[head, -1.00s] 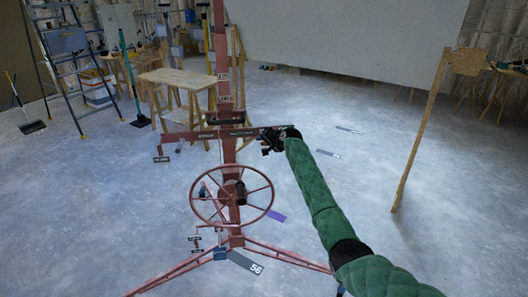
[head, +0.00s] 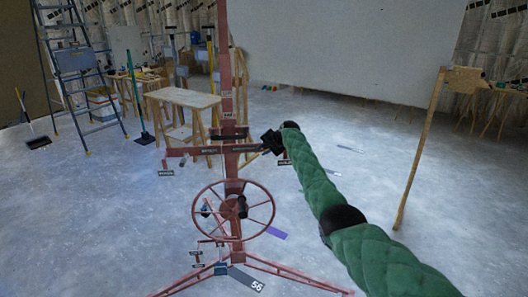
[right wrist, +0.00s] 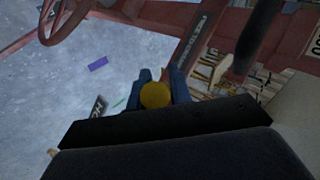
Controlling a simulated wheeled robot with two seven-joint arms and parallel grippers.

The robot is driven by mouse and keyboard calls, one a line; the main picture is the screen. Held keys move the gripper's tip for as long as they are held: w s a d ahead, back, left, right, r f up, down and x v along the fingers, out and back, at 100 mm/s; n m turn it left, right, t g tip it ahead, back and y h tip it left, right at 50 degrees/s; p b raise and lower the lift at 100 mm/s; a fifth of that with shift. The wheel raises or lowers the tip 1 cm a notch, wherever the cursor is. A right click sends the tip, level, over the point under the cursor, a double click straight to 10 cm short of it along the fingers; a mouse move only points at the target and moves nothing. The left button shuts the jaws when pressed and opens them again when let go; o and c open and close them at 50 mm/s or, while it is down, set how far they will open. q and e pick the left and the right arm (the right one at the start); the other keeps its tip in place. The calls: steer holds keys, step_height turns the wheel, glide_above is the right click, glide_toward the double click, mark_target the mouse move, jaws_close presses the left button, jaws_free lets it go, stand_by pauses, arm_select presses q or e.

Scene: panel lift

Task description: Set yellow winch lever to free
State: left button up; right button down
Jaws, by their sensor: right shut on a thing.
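The yellow winch lever's round knob (right wrist: 155,95) shows in the right wrist view between the two blue fingers of my right gripper (right wrist: 160,78), which is shut on it. In the head view my right gripper (head: 272,142) is just right of the mast of the red panel lift (head: 229,105), above the handwheel (head: 262,190). A thin yellowish bar (head: 247,160) slopes down-left from the gripper toward the mast. The knob itself is hidden there. A small dark label (head: 284,162) hangs below the gripper. My left gripper is out of view.
The lift's splayed legs (head: 300,279) spread over the floor, with a tag marked 56 (head: 247,279) beside them. A wooden table (head: 184,97) and a blue ladder (head: 75,62) stand behind left. A wooden post (head: 420,150) stands at right. Floor between is mostly clear.

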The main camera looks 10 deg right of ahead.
steer(key=shift+r, duration=0.1)
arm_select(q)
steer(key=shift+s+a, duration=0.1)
arm_select(e)
steer(key=c, duration=1.3)
jaws_free()
steer(key=shift+w, duration=0.1)
steer(key=shift+s+d+r, duration=0.2)
steer(key=shift+s+d, duration=0.1)
steer(key=shift+s+d+r+b, duration=0.2)
steer(key=shift+r+b, duration=0.05)
steer(key=shift+b, duration=0.15)
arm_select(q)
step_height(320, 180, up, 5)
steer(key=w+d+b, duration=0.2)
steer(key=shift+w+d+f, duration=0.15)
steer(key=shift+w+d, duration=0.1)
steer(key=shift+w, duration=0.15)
arm_select(e)
steer(key=shift+v, duration=3.05)
